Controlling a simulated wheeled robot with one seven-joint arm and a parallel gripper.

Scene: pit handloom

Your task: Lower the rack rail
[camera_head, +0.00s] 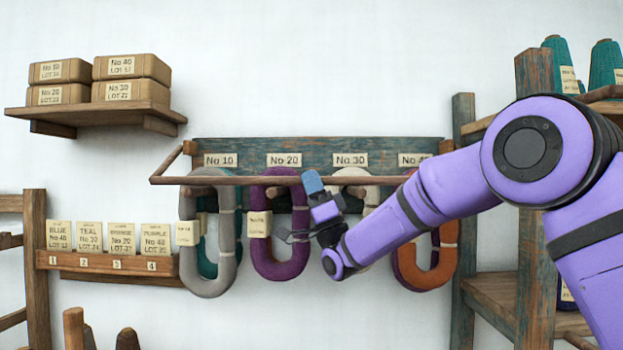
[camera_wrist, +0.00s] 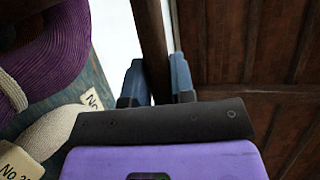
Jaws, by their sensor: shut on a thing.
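The rack rail (camera_head: 225,181) is a thin brown wooden bar running level across the front of the rack's weathered blue-green board (camera_head: 320,146). A short side arm (camera_head: 169,161) joins its left end to the board; its right end is hidden behind my arm. My gripper (camera_head: 312,182) has its blue fingertips on the rail near its middle. In the wrist view the rail (camera_wrist: 150,35) passes between the two blue fingertips (camera_wrist: 157,80), which are shut on it.
Yarn hanks hang behind the rail: grey (camera_head: 207,287), purple (camera_head: 275,269), cream (camera_head: 355,174) and orange (camera_head: 438,280). A wall shelf (camera_head: 85,113) with boxes is upper left. A tag ledge (camera_head: 110,266) is lower left. A wooden post (camera_head: 535,270) stands at right, close to my arm.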

